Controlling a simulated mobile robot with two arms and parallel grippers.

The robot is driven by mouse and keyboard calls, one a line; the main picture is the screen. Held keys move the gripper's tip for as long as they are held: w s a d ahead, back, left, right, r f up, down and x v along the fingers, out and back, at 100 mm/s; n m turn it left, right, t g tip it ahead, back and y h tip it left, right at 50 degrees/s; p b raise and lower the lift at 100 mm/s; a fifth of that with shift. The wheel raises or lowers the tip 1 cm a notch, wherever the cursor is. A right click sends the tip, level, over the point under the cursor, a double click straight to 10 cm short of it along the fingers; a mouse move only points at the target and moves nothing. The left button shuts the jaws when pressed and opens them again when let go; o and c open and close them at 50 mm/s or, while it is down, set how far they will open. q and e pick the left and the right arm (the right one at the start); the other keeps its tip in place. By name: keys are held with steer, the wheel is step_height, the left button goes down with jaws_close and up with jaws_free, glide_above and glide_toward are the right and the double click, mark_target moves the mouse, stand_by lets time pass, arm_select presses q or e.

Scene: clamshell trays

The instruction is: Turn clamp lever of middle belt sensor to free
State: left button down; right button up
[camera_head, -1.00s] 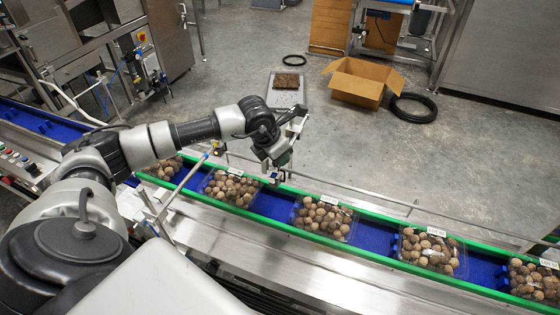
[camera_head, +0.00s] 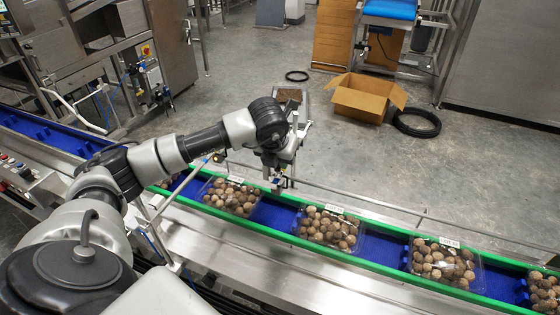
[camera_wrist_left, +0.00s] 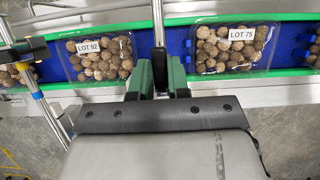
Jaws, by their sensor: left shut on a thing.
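My left gripper (camera_head: 279,184) is over the far edge of the belt, in the gap between two clamshell trays. The sensor cannot be made out clearly, nor can the lever's angle. My right gripper is not in view.
Clamshell trays of brown round goods ride the blue belt, including LOT 92 (camera_wrist_left: 101,60) and LOT 75 (camera_wrist_left: 231,49). A black bracket on a post (camera_wrist_left: 24,50) stands at left. Green rails (camera_head: 355,259) edge the belt. An open carton (camera_head: 362,101) lies on the floor beyond.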

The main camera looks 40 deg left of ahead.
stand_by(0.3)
arm_select(q)
steer(key=c, duration=1.3)
jaws_free()
steer(key=shift+o, duration=1.1)
steer(key=shift+d, duration=0.1)
steer(key=shift+r, duration=0.1)
